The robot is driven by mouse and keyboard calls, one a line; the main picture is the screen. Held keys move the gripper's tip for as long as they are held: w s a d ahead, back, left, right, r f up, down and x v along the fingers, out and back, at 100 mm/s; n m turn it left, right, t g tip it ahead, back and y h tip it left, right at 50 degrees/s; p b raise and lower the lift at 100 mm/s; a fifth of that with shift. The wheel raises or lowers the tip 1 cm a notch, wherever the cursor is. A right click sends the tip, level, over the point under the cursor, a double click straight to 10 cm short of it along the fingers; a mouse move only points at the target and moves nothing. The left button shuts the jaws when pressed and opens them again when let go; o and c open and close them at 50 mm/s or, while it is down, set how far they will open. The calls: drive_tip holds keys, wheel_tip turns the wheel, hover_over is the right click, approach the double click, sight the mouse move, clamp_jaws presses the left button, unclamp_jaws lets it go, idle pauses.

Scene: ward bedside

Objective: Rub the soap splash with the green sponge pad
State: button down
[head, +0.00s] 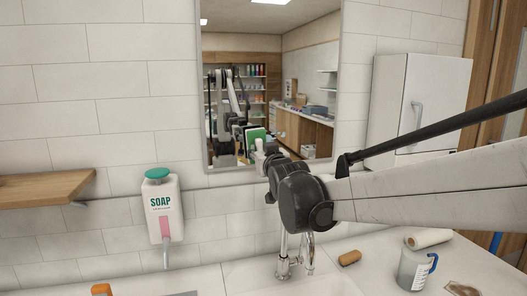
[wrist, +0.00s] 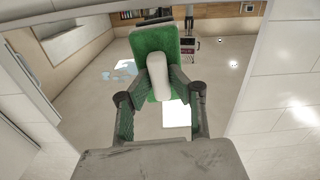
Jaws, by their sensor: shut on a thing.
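The green sponge pad (wrist: 150,45) has a white grip block on its back. My gripper (wrist: 160,82) is shut on that block and holds the pad out in front of the mirror. In the head view the pad (head: 256,134) shows as a small green shape at the tip of my gripper (head: 266,153), before the mirror (head: 300,45). A pale blue patch, seemingly the soap splash (wrist: 119,70), lies just left of the pad in the wrist view. I cannot make out the splash in the head view. Whether the pad touches the mirror is unclear.
A soap dispenser (head: 161,208) hangs on the tiled wall left of the mirror. A wooden shelf (head: 45,188) is at far left. Below are a tap (head: 284,262), a brown brush-like item (head: 350,258) and a mug (head: 413,268). A white cabinet (head: 428,95) is at right.

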drive_tip(key=shift+x, duration=1.05)
idle(0.5)
drive_tip(key=shift+s, duration=0.1)
drive_tip(key=shift+v, duration=3)
drive_tip(key=shift+s+d, duration=0.1)
drive_tip(key=shift+s, duration=0.05)
drive_tip(key=v, duration=0.2)
drive_tip(key=shift+s+d, duration=0.1)
drive_tip(key=shift+s, duration=0.3)
drive_tip(key=shift+w, duration=0.1)
